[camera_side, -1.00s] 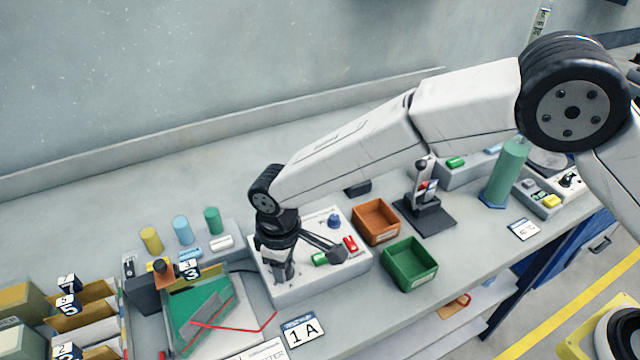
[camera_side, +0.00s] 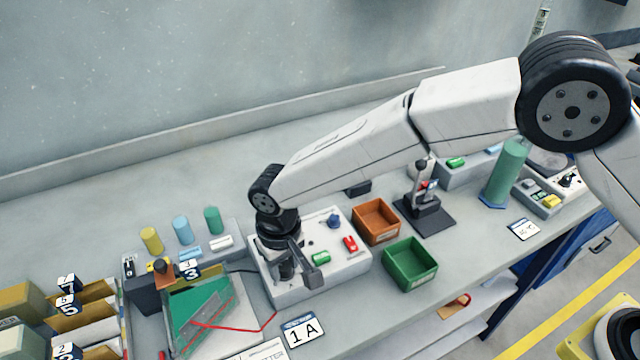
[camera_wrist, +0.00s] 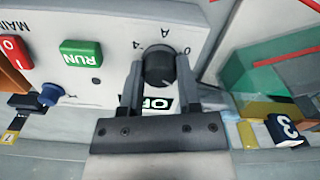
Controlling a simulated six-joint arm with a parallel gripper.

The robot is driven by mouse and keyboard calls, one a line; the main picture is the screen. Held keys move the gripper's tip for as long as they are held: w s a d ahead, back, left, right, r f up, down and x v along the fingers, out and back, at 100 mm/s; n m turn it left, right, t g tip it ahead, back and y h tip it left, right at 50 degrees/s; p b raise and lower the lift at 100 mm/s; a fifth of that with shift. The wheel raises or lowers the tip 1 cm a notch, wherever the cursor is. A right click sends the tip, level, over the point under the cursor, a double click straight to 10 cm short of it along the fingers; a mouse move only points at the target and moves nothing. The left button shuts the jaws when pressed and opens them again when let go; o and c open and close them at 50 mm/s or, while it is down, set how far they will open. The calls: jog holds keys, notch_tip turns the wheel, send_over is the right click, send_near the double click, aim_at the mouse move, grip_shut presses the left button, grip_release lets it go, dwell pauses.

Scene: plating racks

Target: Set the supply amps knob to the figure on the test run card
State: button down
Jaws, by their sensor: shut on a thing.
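The round black amps knob (camera_wrist: 160,67) is on the white supply panel, with a 0, an A and a 4 printed around it in the wrist view. My gripper (camera_wrist: 157,82) is shut on the knob, one finger on each side. A pale line shows on the knob's lower right; its exact reading is hard to tell. In the side view my gripper (camera_side: 288,278) points down at the supply box (camera_side: 345,270) and hides the knob. A white card reading "1 A" (camera_side: 303,330) lies in front of the box.
The panel also carries a green RUN button (camera_wrist: 81,54), a blue knob (camera_side: 333,221) and a red switch (camera_side: 350,243). Orange (camera_side: 361,223) and green (camera_side: 394,270) bins stand to the right. A green tray with red wire (camera_side: 178,325) is close on the left.

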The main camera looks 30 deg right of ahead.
aim_at(284, 265)
jog(key=shift+r, duration=0.1)
jog(key=shift+c, duration=1.5)
grip_release()
jog(key=shift+r, duration=3.85)
